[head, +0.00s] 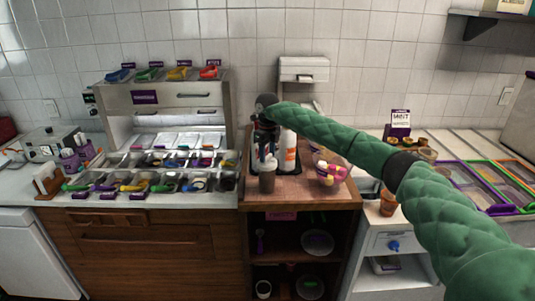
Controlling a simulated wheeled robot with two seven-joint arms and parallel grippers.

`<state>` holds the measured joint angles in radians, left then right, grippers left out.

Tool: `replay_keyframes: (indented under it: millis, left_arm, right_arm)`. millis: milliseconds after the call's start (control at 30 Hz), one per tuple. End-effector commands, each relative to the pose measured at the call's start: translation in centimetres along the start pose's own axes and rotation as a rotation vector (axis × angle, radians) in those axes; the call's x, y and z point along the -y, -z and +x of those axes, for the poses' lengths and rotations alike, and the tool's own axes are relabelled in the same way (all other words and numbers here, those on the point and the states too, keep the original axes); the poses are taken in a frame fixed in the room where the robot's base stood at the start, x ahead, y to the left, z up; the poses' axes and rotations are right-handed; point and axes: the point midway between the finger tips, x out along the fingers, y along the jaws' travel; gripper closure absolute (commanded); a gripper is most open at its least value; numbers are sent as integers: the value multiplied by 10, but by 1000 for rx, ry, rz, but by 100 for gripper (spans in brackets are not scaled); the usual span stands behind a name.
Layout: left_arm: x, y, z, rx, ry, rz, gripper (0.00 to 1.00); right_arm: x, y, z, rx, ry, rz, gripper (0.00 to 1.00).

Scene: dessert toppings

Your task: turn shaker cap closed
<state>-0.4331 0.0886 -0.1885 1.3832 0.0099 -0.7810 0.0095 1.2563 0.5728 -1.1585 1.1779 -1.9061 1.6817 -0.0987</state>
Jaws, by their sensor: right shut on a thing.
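My right gripper (266,160) comes in from the right on a green-sleeved arm and points down at the shaker's top. It is shut on what looks like the shaker cap. The fingers and wrist hide most of the cap, so I cannot tell how far it is turned. My left gripper is not in view.
White bottles with orange labels (288,152) stand close behind the shaker. A clear bowl of colourful sweets (329,175) is to its right. A rack of topping tubs (163,184) lies to the left. The counter's front wood (300,199) is bare.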

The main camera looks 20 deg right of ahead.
Motion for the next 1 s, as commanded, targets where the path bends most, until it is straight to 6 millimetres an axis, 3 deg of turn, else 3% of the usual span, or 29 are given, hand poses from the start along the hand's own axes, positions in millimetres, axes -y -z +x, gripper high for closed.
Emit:
replay_keyframes:
  millis: [933, 967, 1000]
  left_arm:
    - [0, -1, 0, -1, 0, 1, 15]
    - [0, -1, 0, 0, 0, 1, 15]
    - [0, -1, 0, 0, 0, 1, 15]
  right_arm:
    - [0, 0, 0, 0, 0, 0, 76]
    - [0, 0, 0, 0, 0, 0, 49]
    - [0, 0, 0, 0, 0, 0, 42]
